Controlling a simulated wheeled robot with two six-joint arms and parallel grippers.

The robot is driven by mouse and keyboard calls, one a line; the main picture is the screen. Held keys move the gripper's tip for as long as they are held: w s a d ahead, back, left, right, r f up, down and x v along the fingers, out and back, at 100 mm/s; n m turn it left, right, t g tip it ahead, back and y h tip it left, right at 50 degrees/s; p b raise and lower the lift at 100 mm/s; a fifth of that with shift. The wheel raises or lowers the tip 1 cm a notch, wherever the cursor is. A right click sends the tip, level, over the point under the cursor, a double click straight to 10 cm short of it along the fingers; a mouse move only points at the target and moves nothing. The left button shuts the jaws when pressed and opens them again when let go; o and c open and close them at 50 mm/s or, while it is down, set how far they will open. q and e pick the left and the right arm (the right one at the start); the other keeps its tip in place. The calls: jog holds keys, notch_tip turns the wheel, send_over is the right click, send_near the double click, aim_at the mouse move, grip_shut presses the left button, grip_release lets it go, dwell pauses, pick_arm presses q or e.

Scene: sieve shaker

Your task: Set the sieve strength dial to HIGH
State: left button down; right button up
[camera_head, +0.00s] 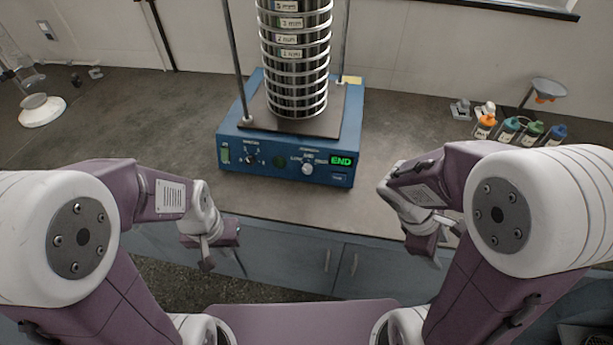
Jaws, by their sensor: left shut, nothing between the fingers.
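The blue sieve shaker (235,150) stands on the counter with a tall stack of metal sieves (296,75) on its plate. Its front panel has a light grey knob (307,169) right of centre and a dark knob (250,159) on the left. The lettering around both knobs is too small to read, so I cannot tell which setting either points at. A green display (341,161) reads END. My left gripper (207,262) is shut and empty, in front of the counter, below and left of the panel. My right gripper (437,258) hangs below and right of the panel, its fingers unclear. Neither touches the shaker.
Small bottles (509,128) with coloured tops stand at the right, near a funnel on a stand (547,90). Glassware on a white base (42,110) is at the far left.

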jog(key=w+n+t+h+b, duration=0.6)
jog(key=w+n+t+b, duration=0.15)
jog(key=w+n, duration=0.45)
jog(key=n+t+y+b, duration=0.9)
jog(key=n+t+b, duration=0.35)
jog(key=b, duration=0.25)
send_near(307, 171)
jog(key=shift+s+d+r+n+g, duration=0.25)
jog(key=shift+r+n+g, duration=0.1)
jog(key=shift+g, duration=0.15)
jog(key=shift+s+a+y, duration=0.15)
jog(key=shift+a+y, duration=0.15)
jog(key=shift+r+p, duration=0.15)
jog(key=shift+p, duration=0.2)
pick_arm(q)
notch_tip(307, 171, down, 26)
jog(key=b, duration=0.1)
pick_arm(e)
jog(key=w, duration=0.3)
jog(key=w+d, duration=0.1)
jog(key=w, duration=0.5)
jog(key=shift+d, duration=0.25)
